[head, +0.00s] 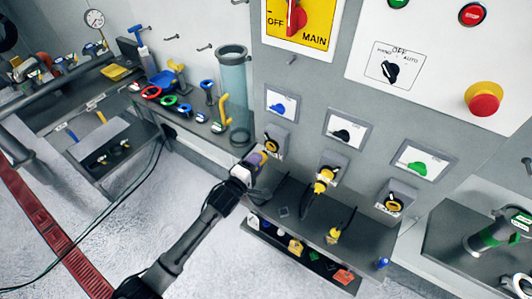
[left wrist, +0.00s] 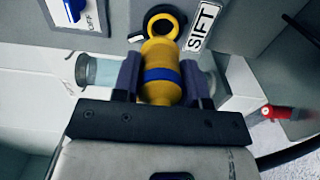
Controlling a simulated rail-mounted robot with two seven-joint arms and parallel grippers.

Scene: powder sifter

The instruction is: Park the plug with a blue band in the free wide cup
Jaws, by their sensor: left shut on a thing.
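The yellow plug with a blue band (left wrist: 160,76) is between the fingers of my left gripper (left wrist: 158,88) in the left wrist view. The gripper is shut on it. The plug's far end is close to a black and yellow ring socket (left wrist: 165,22) beside a SIFT label; I cannot tell whether they touch. In the head view my left gripper (head: 256,163) is in front of the leftmost wall socket (head: 276,141), and the plug is mostly hidden. I cannot make out the wide cup clearly. My right gripper is not in view.
Another yellow plug (head: 324,180) is at the middle socket. A yellow piece (head: 333,236) stands on the dark shelf (head: 372,233) below. The right socket (head: 394,203) shows an open yellow ring. A clear cylinder (head: 233,90) stands left of the sockets.

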